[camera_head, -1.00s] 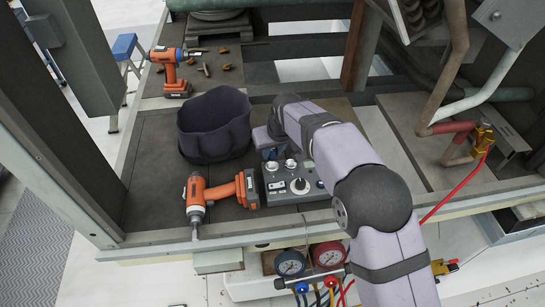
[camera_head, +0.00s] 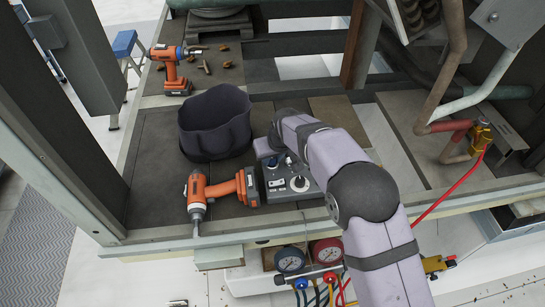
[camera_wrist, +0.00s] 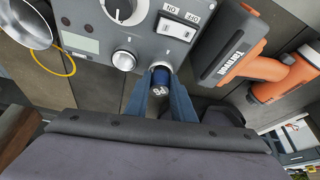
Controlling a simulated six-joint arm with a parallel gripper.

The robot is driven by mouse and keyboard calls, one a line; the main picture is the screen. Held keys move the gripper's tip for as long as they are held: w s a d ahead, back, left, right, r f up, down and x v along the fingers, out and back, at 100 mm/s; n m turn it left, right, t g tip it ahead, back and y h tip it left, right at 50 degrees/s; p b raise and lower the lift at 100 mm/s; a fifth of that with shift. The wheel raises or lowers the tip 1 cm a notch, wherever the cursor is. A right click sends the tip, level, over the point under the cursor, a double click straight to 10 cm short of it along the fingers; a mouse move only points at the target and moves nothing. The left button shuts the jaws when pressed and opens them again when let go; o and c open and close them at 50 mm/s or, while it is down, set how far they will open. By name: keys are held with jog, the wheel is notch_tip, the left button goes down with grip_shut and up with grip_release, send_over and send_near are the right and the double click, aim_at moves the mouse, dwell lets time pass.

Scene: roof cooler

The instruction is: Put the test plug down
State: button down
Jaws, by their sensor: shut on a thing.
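The test plug (camera_wrist: 161,84), a small dark blue round piece with white marking, is between the blue fingertips of my gripper (camera_wrist: 165,90) in the wrist view. My gripper is shut on it. The plug is at the edge of a grey control box (camera_wrist: 95,45), in line with a silver fitting (camera_wrist: 166,67) on that box. I cannot tell whether the plug touches the fitting or sits in it. In the head view my arm hides the plug and part of the control box (camera_head: 280,188).
An orange drill (camera_head: 222,190) lies just left of the control box. A black fabric bucket (camera_head: 214,130) stands behind it. A second drill (camera_head: 172,70) stands at the back left. In the wrist view a metal cup (camera_wrist: 28,22) lies at the upper left, with a yellow cord nearby.

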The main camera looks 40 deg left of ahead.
jog(key=shift+s+d+f, duration=0.15)
jog(key=shift+d+f, duration=0.1)
jog(key=shift+f, duration=0.3)
jog(key=c, duration=1.5)
grip_release()
jog(key=shift+d+f+b, duration=0.1)
jog(key=shift+f+b, duration=0.05)
jog(key=shift+b, duration=0.15)
jog(key=shift+s, duration=0.15)
jog(key=shift+a+r+p, duration=0.25)
jog(key=shift+r+p, duration=0.35)
jog(key=shift+r, duration=0.1)
jog(key=shift+r+b, duration=0.35)
jog(key=shift+b, duration=0.15)
jog(key=b+v, duration=0.1)
jog(key=v, duration=0.2)
jog(key=b+v, duration=0.1)
jog(key=v, duration=0.3)
jog(key=b+v, duration=0.1)
jog(key=v, duration=0.3)
jog(key=shift+w+r, duration=0.2)
jog(key=shift+r, duration=0.1)
